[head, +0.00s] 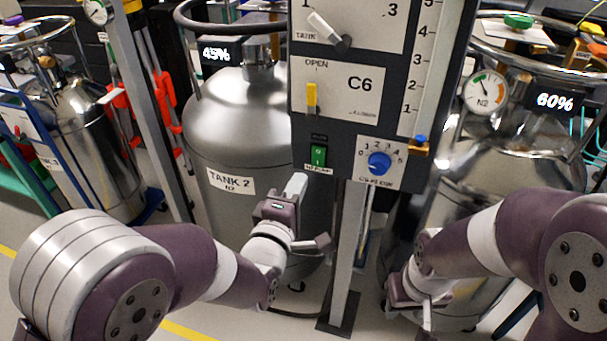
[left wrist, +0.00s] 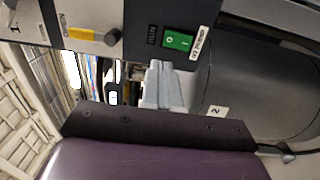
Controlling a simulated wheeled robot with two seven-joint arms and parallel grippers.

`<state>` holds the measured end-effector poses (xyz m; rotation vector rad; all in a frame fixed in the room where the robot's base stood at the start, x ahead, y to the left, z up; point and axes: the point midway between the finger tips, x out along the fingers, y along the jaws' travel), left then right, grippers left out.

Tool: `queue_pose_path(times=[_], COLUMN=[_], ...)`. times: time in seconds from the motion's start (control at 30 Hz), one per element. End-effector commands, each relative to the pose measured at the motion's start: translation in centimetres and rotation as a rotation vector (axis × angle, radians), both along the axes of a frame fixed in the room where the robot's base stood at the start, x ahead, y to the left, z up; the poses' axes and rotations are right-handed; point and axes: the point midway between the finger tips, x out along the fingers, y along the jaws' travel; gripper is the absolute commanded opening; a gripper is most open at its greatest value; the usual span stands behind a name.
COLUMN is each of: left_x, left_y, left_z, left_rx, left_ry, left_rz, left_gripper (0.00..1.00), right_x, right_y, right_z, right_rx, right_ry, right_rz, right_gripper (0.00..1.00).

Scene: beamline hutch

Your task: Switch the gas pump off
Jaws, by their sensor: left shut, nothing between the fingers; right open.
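The pump switch (head: 318,156) is a green rocker with white marks, low on the grey control panel (head: 337,135). A small white label sits below it. In the left wrist view the green rocker (left wrist: 178,40) shows turned sideways, with a "pump" label beside it. I cannot tell which side is pressed in. My left gripper (head: 297,183) is shut and empty, its tips just below and left of the switch in the head view. In the left wrist view its fingertips (left wrist: 160,66) point at the rocker's near edge; a small gap shows. My right gripper (head: 424,308) is open and empty at lower right, away from the panel.
A blue knob (head: 379,161) sits right of the switch, a yellow lever (head: 312,97) above it. Tank 2 (head: 240,130) stands behind at left, and another steel tank (head: 510,150) at right. A grey post (head: 348,260) carries the panel.

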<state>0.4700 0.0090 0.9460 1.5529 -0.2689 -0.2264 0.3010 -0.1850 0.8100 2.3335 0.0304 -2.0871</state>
Motion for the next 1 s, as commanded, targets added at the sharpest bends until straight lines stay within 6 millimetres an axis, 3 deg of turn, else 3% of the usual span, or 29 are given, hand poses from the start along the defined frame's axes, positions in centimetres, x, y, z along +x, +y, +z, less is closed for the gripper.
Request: queue_pose_path(times=[0.23, 0.8, 0.87, 1.0], left_x=[-2.8, -3.1, -3.1, -5.8], left_y=[0.9, 1.0, 0.9, 0.7], left_z=[0.5, 0.4, -0.6, -8.0], left_rx=[0.0, 0.022, 0.118, 0.687], left_ry=[0.0, -0.006, 0.014, 0.241], left_rz=[-0.001, 0.001, -0.005, -0.189], left_gripper=[0.0, 0.0, 0.0, 0.0], right_x=[0.0, 0.0, 0.0, 0.0], right_y=[0.0, 0.0, 0.0, 0.0], right_z=[0.5, 0.4, 0.4, 0.5], right_rx=[0.0, 0.0, 0.0, 0.0], right_ry=[0.0, 0.0, 0.0, 0.0], right_rz=[0.0, 0.0, 0.0, 0.0], right_gripper=[0.43, 0.43, 0.43, 0.43])
